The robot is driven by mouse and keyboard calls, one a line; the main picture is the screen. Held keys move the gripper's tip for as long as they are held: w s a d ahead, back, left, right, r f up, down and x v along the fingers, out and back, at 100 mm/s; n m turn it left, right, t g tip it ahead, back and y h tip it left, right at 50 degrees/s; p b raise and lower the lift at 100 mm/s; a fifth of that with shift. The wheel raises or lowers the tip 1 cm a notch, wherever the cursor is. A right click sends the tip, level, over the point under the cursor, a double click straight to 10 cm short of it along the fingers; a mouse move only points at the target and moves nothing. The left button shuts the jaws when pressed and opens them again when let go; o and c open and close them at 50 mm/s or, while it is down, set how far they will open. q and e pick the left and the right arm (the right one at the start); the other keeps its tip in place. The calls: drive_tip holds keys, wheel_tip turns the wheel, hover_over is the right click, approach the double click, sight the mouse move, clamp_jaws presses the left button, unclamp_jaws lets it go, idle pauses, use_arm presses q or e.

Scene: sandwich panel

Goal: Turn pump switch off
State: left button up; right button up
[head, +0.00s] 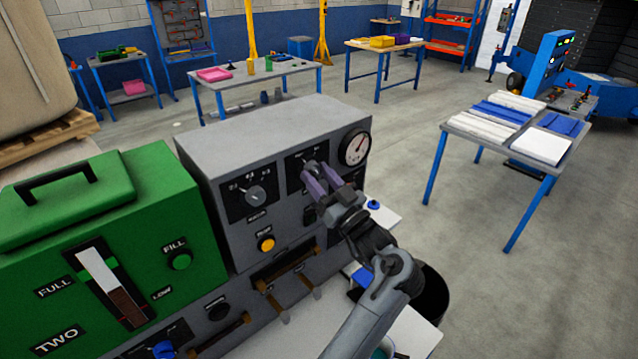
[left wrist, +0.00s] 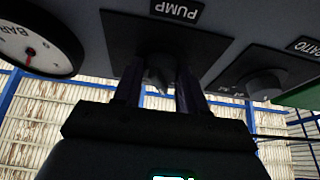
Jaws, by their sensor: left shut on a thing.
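The pump switch (left wrist: 158,76) is a dark knob on a black plate under the PUMP label (left wrist: 176,10), which appears upside down in the left wrist view. My left gripper (head: 312,176) is at the switch on the grey panel (head: 262,140) in the head view. Its two purple-grey fingers stand on either side of the knob and are shut on it. The fingers hide much of the knob, so I cannot tell its exact setting. My right gripper is in neither view.
A ratio knob (head: 256,196) is left of the switch and a pressure gauge (head: 354,147) right of it. An orange button (head: 266,243) sits below. A green tank (head: 160,200) adjoins the panel's left side. Open floor (head: 400,130) lies behind and right.

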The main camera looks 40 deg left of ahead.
use_arm(q)
drive_tip(key=o, duration=1)
drive_tip(key=shift+o, duration=0.2)
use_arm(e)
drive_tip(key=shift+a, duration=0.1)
use_arm(q)
drive_tip(key=shift+d+f, duration=0.1)
